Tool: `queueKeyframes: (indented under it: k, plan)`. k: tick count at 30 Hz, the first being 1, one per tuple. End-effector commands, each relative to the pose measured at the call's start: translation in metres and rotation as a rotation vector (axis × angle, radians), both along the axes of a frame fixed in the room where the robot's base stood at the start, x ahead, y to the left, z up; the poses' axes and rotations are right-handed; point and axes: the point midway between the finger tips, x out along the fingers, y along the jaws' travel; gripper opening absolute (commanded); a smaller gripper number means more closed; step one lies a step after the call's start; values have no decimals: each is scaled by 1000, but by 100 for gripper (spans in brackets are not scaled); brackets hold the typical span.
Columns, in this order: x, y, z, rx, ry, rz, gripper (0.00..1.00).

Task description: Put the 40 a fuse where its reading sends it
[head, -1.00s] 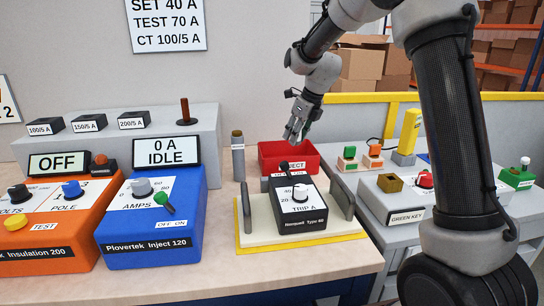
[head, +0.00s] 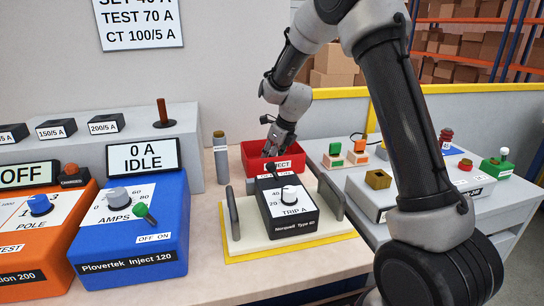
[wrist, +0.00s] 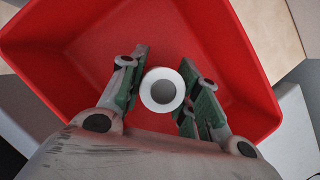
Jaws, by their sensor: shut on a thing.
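My gripper (head: 271,149) is low over the red bin (head: 252,166) marked as reject, its fingertips at the bin's opening. In the wrist view my gripper (wrist: 160,92) is shut on a pale round fuse (wrist: 162,90), seen end-on as a white ring with a grey centre. No rating can be read on it. The red bin (wrist: 65,55) surrounds the fingers in that view, and its visible floor is bare. In the head view the fuse is too small or hidden to make out.
A black trip unit (head: 287,208) sits in a cream cradle (head: 250,240) in front of the bin. A grey cylinder with a brown top (head: 220,160) stands left of the bin. The blue inject box (head: 130,240) is further left. A grey bench with coloured blocks lies right.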

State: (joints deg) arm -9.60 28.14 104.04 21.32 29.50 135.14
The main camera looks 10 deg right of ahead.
Motion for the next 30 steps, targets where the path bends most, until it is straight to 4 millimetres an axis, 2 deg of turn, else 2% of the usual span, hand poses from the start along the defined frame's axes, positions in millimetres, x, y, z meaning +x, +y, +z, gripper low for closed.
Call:
queueKeyframes:
  k: [8,9,12,23,26,30]
  plan:
    - [0,0,-2,1,-1,0,7]
    - [0,0,-3,0,-1,1,34]
    - [0,0,-2,0,-1,1,52]
    - [1,0,0,0,-2,1,54]
    - [-1,-2,10,1,-4,-1,54]
    - [-9,-9,36,0,-7,-1,54]
